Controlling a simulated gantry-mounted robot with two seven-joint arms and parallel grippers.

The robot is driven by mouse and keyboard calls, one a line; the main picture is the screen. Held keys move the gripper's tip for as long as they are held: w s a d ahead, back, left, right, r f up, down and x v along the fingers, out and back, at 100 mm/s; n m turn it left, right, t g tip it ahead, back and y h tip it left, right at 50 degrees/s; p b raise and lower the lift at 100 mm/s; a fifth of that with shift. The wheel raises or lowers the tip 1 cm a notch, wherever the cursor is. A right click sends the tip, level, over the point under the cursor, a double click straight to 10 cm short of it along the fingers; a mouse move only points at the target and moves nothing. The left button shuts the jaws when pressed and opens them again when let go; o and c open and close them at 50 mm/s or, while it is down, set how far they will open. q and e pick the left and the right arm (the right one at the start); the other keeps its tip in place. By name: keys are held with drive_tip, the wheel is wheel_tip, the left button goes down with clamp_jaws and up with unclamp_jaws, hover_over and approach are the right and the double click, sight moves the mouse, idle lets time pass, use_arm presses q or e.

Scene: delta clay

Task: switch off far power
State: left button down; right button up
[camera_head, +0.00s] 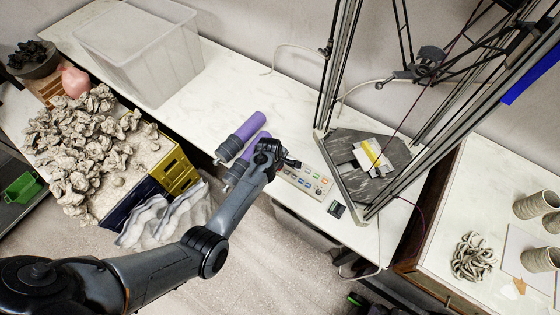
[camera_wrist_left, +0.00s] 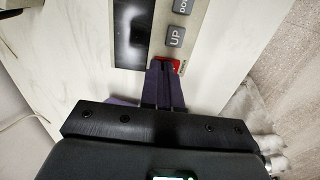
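The pale control panel (camera_head: 305,182) with coloured buttons lies near the front edge of the white bench. In the left wrist view the panel (camera_wrist_left: 197,50) shows a dark display (camera_wrist_left: 132,32), a grey UP button (camera_wrist_left: 175,36) and a DOWN button partly cut off. A red switch (camera_wrist_left: 174,64) sits at the panel's edge, partly hidden by my fingertips. My left gripper (camera_head: 292,162) is over the panel's left end. Its dark purple fingers (camera_wrist_left: 161,68) are together with nothing visible between them, tips at the red switch. Whether they press it I cannot tell. My right gripper is not in view.
Purple-and-grey cylinders (camera_head: 241,136) lie left of the panel. The delta frame's dark plate (camera_head: 350,150) and posts stand just behind and right. A small black device (camera_head: 336,209) lies at the front edge. A clear bin (camera_head: 140,50) stands at back left.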

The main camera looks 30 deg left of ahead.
use_arm(q)
drive_tip(key=shift+s+a+f, duration=0.15)
drive_tip(key=shift+s+f, duration=0.5)
drive_tip(key=shift+f, duration=0.05)
drive_tip(key=shift+r+p, duration=0.55)
drive_tip(key=shift+p, duration=0.1)
wheel_tip(320, 180, up, 5)
drive_tip(key=p, duration=0.5)
drive_tip(key=p+v, duration=0.1)
drive_tip(key=v, duration=0.8)
